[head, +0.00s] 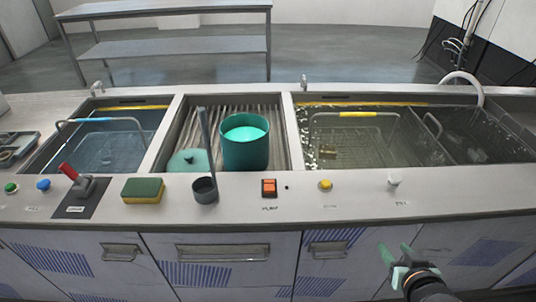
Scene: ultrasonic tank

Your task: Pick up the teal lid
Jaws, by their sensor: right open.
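The teal lid (189,161) lies at the front left of the ribbed middle bay (180,119), with a small knob on top. A teal pot (245,151) stands to its right in the same bay, open at the top and showing a lighter teal inside. My right gripper (393,253) is open and empty at the lower right, in front of the cabinet doors and well away from the lid. My left gripper is not in view.
A dark cup with an upright handle (204,189) stands on the front ledge near the lid. A green and yellow sponge (143,190) and a red lever (75,177) are to its left. Water tanks with wire baskets (355,114) flank the bay.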

